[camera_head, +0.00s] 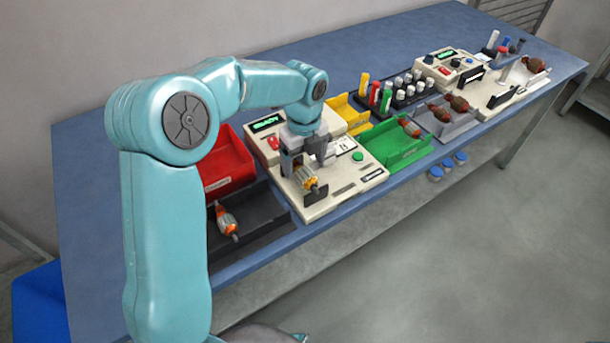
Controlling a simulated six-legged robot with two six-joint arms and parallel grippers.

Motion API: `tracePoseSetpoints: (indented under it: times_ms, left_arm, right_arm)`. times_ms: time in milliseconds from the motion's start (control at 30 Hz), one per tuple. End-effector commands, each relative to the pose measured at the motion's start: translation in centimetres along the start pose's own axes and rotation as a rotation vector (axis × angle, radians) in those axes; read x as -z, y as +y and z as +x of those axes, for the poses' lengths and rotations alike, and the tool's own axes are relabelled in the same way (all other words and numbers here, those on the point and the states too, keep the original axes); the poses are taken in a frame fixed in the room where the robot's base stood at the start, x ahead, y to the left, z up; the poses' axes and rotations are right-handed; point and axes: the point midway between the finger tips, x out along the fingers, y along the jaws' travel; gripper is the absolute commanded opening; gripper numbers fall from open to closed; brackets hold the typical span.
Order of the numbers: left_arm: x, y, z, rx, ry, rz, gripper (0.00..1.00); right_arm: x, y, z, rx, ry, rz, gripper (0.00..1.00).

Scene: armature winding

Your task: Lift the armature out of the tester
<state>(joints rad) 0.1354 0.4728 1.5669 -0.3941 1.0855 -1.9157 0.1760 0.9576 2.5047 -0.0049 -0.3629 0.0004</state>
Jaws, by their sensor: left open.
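The tester (362,187) is a cream box with a green-lit display, a red button and a green button on the blue bench. An armature (307,180) with orange windings lies in the tester's dark holder near its front. My left gripper (305,170) points down over the tester, its two grey fingers apart at the armature's back end. The fingers hide part of the armature, and I cannot tell whether they touch it. My right gripper is not in view.
A red bin (229,163) and a black tray (262,222) with another armature (227,221) stand left of the tester. A green bin (397,152), a yellow bin (349,112) and a grey tray (458,127) holding brown armatures stand to the right. The bench's back strip (400,35) is clear.

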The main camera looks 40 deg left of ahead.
Motion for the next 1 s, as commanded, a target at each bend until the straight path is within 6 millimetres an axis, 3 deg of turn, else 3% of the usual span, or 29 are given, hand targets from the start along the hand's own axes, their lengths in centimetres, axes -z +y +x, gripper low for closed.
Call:
tracePoseSetpoints:
  times_ms: [300, 567, 600, 633, 800, 833, 1000]
  left_arm:
    - [-0.1, -0.2, 4.6, -0.002, 0.002, 0.0, 0.82]
    - [-0.1, -0.3, 5.1, 0.0, 0.0, 0.0, 0.82]
    - [-0.1, -0.3, 5.1, 0.0, 0.0, 0.0, 0.79]
    - [-0.1, -0.3, 5.1, 0.0, 0.0, 0.0, 0.69]
    - [-0.1, -0.3, 5.0, 0.0, 0.0, 0.0, 0.14]
    - [-0.1, -0.3, 5.0, 0.0, 0.0, 0.0, 0.08]
    - [-0.1, -0.4, 4.9, 0.001, -0.001, 0.0, 0.08]
  right_arm:
    - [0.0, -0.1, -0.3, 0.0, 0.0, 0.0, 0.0]
    - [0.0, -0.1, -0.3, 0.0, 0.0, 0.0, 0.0]
    - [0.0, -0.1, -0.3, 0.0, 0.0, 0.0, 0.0]
    - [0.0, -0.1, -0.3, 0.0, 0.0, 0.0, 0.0]
    - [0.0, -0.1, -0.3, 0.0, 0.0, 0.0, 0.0]
    - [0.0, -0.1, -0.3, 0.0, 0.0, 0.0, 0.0]
    - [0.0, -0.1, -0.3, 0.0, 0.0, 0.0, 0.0]
